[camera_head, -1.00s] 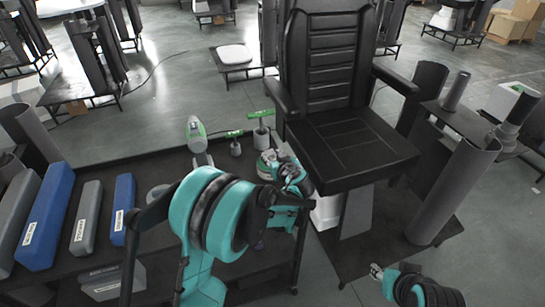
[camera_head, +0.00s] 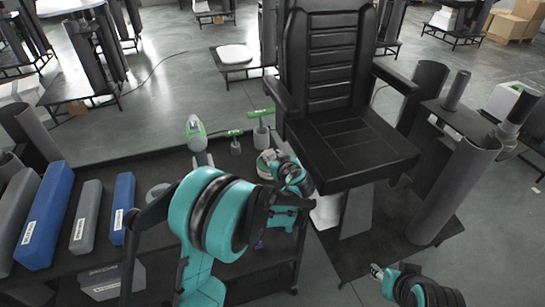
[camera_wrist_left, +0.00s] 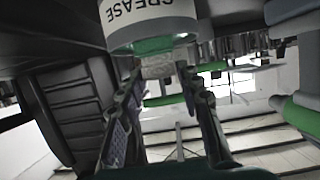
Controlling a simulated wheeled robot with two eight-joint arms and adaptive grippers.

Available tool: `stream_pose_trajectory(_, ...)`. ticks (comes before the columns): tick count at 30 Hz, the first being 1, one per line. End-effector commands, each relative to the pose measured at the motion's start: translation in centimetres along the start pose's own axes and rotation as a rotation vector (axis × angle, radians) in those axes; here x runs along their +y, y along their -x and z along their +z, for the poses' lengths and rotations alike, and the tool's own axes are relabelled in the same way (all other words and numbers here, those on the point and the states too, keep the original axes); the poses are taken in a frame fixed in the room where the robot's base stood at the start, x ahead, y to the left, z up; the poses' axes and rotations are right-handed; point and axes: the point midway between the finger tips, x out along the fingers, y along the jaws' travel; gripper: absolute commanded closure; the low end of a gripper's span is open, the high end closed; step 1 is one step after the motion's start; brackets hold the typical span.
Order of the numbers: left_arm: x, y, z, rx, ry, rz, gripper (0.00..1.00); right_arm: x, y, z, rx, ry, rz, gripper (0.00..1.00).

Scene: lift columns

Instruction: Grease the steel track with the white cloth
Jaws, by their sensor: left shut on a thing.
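The white cloth (camera_wrist_left: 157,66) shows in the left wrist view as a pale, rough piece between my fingertips. My left gripper (camera_wrist_left: 158,74) is shut on it. A round tin (camera_wrist_left: 150,28) labelled GREASE, with a green band, is right at the cloth; I cannot tell whether they touch. In the head view the tin (camera_head: 264,164) stands on the dark table beside my left wrist, and my left fingers are mostly hidden. My right gripper (camera_head: 377,271) is at the lower right, its jaws too small to read. I cannot make out the steel track.
A black armchair (camera_head: 352,146) stands just right of my left wrist. A green-grey handheld tool (camera_head: 196,136) and small green-topped pieces (camera_head: 261,124) are behind the tin. Blue blocks (camera_head: 46,217) and grey blocks (camera_head: 86,216) lie at left. Grey cylinders (camera_head: 455,190) stand at right.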

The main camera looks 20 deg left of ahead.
Motion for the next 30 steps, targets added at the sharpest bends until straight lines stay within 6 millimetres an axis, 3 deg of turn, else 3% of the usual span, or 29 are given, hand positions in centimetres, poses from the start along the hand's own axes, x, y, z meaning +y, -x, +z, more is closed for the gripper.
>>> stream_pose_trajectory(16, 0.0, 0.2, -0.2, -0.004, 0.002, -0.001, 0.88, 0.0, 0.2, -0.2, 0.000, 0.000, 0.000, 0.60)
stream_pose_trajectory(30, 0.0, 1.7, -3.9, -0.002, 0.001, 0.000, 0.88, 0.0, 2.5, -1.8, 0.000, 0.000, 0.000, 0.60)
